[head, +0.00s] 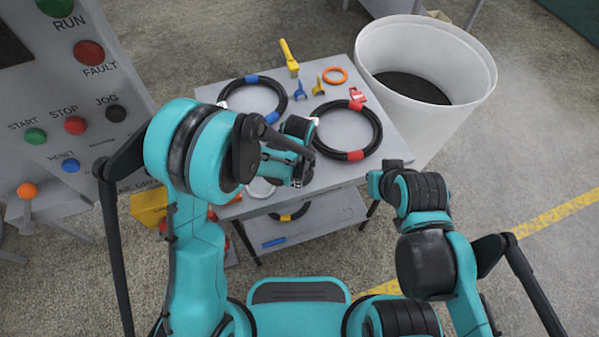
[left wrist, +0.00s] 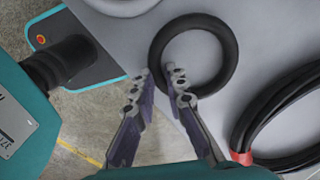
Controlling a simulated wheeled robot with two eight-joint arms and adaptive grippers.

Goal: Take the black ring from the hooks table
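The black ring (left wrist: 229,55) lies flat on the grey table near its edge in the left wrist view. It is thick and plain, and in the head view my left arm hides it. My left gripper (left wrist: 158,72) is open at the ring's left side. Its right finger overlaps the lower-left rim and its left finger is just outside the ring; I cannot tell the height or any contact. The gripper also shows over the front of the table (head: 390,150) in the head view (head: 300,175). My right arm shows on the right, but its gripper fingers do not.
Two black hose coils, one with blue bands (head: 225,92) and one with red bands (head: 380,135), lie behind. An orange ring (head: 335,68) and a yellow tool (head: 288,55) lie farther back. A white bin (head: 450,125) stands right; a control panel (head: 65,100) stands left.

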